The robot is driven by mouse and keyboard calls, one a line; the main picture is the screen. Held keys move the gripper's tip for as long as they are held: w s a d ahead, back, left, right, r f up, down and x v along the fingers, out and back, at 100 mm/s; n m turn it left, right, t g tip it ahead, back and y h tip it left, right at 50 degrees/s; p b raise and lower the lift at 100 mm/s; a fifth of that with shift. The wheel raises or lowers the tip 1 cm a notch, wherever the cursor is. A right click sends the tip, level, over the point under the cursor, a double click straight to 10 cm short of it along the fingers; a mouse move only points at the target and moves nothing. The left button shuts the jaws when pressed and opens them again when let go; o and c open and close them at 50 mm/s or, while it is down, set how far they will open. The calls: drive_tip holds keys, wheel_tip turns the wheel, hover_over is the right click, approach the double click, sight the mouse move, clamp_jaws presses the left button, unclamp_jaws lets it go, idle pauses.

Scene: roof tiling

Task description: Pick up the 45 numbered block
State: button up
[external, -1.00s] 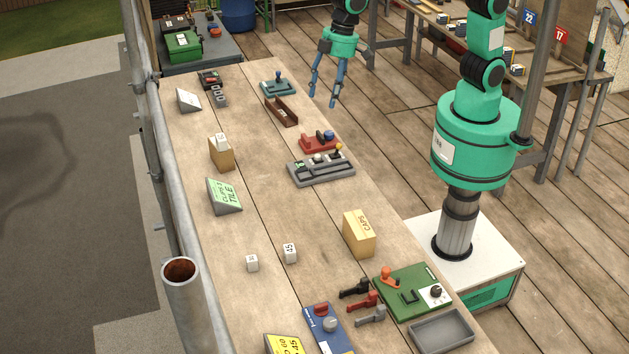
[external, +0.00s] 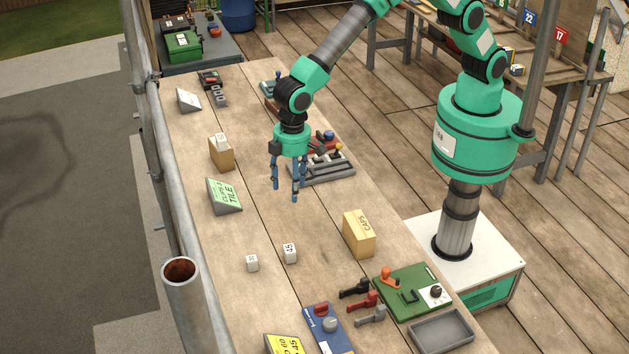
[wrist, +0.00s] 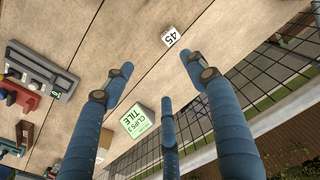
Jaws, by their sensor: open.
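The white block marked 45 (external: 289,253) stands on the wooden bench, and in the wrist view the 45 block (wrist: 171,36) shows near the top, beyond the fingertips. A second small white block (external: 252,263) stands just left of it in the external view; its mark is too small to read surely. My gripper (external: 286,192) is open and empty, fingers pointing down, above the bench and up-bench from the 45 block, clear of it. Its blue fingers (wrist: 158,80) are spread wide in the wrist view.
The green clips-and-tile sign (external: 224,196) stands left of my gripper. A CAPS box (external: 359,235) is right of the 45 block. A green board (external: 412,292) is at the front right. Bench around the blocks is clear.

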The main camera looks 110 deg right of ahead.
hover_over(291, 248)
wheel_tip(291, 248, down, 9)
drive_tip(key=shift+w+g+p, duration=0.2)
drive_tip(key=shift+g+p, duration=0.1)
drive_tip(key=shift+p, duration=0.1)
drive_tip(key=shift+f, duration=0.15)
drive_tip(key=shift+f, duration=4.2)
drive_tip(key=shift+f, duration=0.15)
drive_tip(key=shift+s+f, duration=0.15)
drive_tip(key=shift+f, duration=2.3)
drive_tip(key=c, duration=1.3)
